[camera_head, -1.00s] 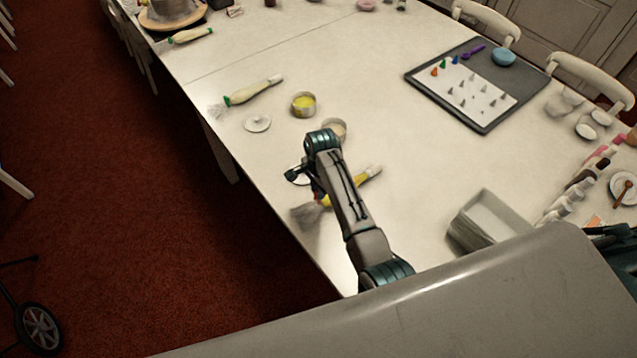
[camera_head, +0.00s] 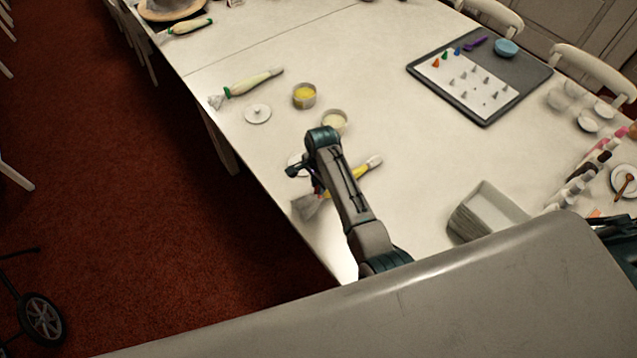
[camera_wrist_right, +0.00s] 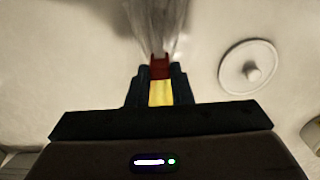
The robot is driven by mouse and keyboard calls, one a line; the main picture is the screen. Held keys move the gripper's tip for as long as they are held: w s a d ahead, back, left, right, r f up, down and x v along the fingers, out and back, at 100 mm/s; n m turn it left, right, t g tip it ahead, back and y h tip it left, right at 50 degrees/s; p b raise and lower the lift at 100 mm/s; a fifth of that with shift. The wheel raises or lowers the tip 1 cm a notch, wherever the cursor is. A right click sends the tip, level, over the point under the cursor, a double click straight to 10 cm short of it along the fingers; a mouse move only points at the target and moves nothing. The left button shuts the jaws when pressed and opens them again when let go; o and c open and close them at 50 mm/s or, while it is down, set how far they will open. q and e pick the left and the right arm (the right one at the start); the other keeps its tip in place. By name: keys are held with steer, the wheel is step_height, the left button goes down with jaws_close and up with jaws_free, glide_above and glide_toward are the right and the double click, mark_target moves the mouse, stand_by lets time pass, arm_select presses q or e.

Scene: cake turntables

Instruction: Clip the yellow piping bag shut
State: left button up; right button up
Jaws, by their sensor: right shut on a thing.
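The yellow piping bag (camera_head: 360,173) lies on the table, its pale tip to the upper right and its clear, crumpled open end (camera_head: 305,207) to the lower left. My right gripper (camera_head: 318,188) is down at the bag's neck, partly hidden by my arm in the head view. In the right wrist view my right gripper (camera_wrist_right: 160,75) is shut on a red clip (camera_wrist_right: 160,66). Yellow bag (camera_wrist_right: 160,93) shows between the fingers, and clear plastic (camera_wrist_right: 155,25) fans out beyond the clip. I cannot tell whether the clip is locked.
A white knobbed lid (camera_wrist_right: 248,67) lies beside the gripper. Two small tins, one with yellow filling (camera_head: 304,96), stand farther back. A bag with a green clip (camera_head: 250,83) lies left of them. A grey bin (camera_head: 485,212) stands right. The table's left edge is close.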

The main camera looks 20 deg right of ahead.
steer(key=shift+a+f+b, duration=0.1)
steer(key=shift+f+b, duration=0.3)
steer(key=shift+f, duration=1.05)
stand_by(1.5)
steer(key=o, duration=0.9)
steer(key=shift+r, duration=0.1)
steer(key=shift+r+p, duration=0.35)
steer(key=shift+r, duration=2.55)
steer(key=shift+s, duration=0.1)
